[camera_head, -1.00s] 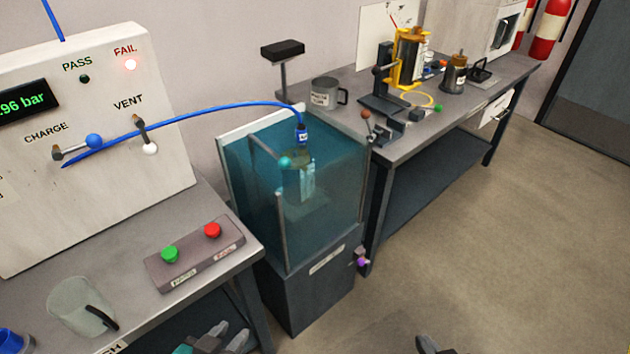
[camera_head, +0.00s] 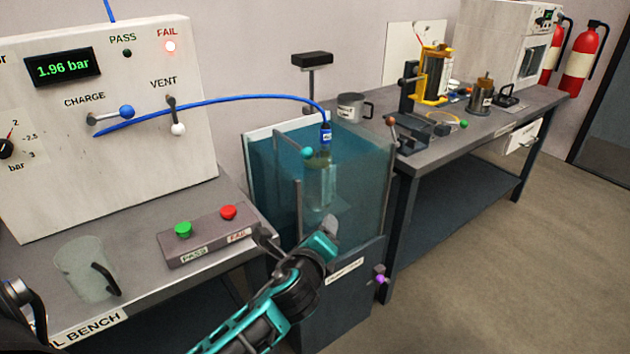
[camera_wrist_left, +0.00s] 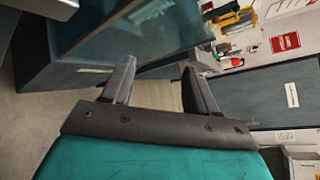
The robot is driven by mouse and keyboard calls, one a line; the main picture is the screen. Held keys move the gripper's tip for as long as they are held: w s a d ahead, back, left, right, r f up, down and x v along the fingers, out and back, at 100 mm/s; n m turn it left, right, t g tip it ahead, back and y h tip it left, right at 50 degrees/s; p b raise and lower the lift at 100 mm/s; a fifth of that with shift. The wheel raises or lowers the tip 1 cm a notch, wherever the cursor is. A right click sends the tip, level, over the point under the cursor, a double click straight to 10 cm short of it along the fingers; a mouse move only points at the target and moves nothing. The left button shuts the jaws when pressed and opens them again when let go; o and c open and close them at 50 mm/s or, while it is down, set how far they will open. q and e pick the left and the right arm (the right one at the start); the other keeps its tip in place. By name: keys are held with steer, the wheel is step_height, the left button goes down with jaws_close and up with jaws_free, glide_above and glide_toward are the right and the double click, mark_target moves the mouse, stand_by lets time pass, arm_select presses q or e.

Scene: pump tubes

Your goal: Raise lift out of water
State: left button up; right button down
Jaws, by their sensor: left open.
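The glass water tank (camera_head: 372,205) stands on a dark cabinet between the benches. A rod with a teal knob (camera_head: 307,152) reaches over the tank's front left rim. A pale part (camera_head: 322,188) is under the water, with a blue hose connector (camera_head: 325,134) above it. The lift's platform is hard to make out through the water. My left gripper (camera_head: 298,232) is open and empty in front of the tank, below the teal knob and apart from it. In the left wrist view its fingers (camera_wrist_left: 158,68) are spread, with the tank at upper left. My right gripper is out of view.
The left bench holds a button box (camera_head: 207,240), a clear jug (camera_head: 86,268) and a panel (camera_head: 110,180) reading 1.96 bar with FAIL lit. The blue hose (camera_head: 230,101) arches from the panel to the tank. A purple-knobbed valve (camera_head: 380,279) sticks out at the cabinet's right.

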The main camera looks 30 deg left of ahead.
mark_target(307, 157)
arm_select(q)
steer(key=w+a+r+m+t+y+b, duration=0.1)
steer(key=w+a+r+m+y+b, duration=0.3)
steer(key=r, duration=0.3)
steer(key=shift+m+y, duration=0.5)
steer(key=b+x, duration=0.1)
steer(key=x, duration=0.5)
steer(key=b+x, duration=0.1)
steer(key=x, duration=0.5)
steer(key=shift+a+f, duration=0.2)
steer(key=shift+a, duration=0.35)
jaws_close()
